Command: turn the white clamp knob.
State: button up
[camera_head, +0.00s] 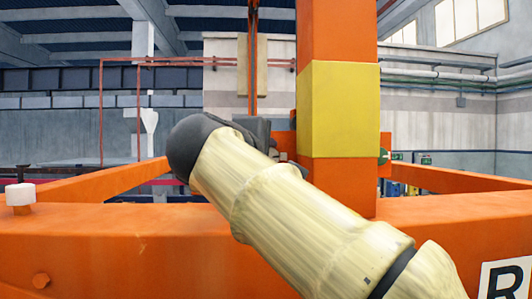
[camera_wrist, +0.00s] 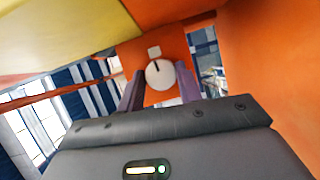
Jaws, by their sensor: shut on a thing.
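The white clamp knob (camera_wrist: 160,76) is a round white disc with a short dark mark near its top, set on an orange plate in the wrist view. My gripper (camera_wrist: 161,84) has one finger on each side of the knob and is shut on it. The fingertips' exact contact is too small to make out. In the head view my arm covers the knob, and only the dark gripper body shows beside the orange post.
An orange post with a yellow band (camera_head: 338,110) rises right of my gripper. An orange beam (camera_head: 130,240) crosses the front, with a white cap (camera_head: 20,196) at its left end and an "R" label (camera_head: 505,282) at right.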

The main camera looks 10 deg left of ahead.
jog(key=shift+f+m, duration=0.1)
jog(key=shift+m, duration=0.3)
jog(key=o, duration=1)
jog(key=shift+s, duration=0.1)
jog(key=b+v, duration=0.1)
jog(key=v, duration=1.6)
jog(key=shift+r, duration=0.3)
jog(key=shift+d, duration=0.1)
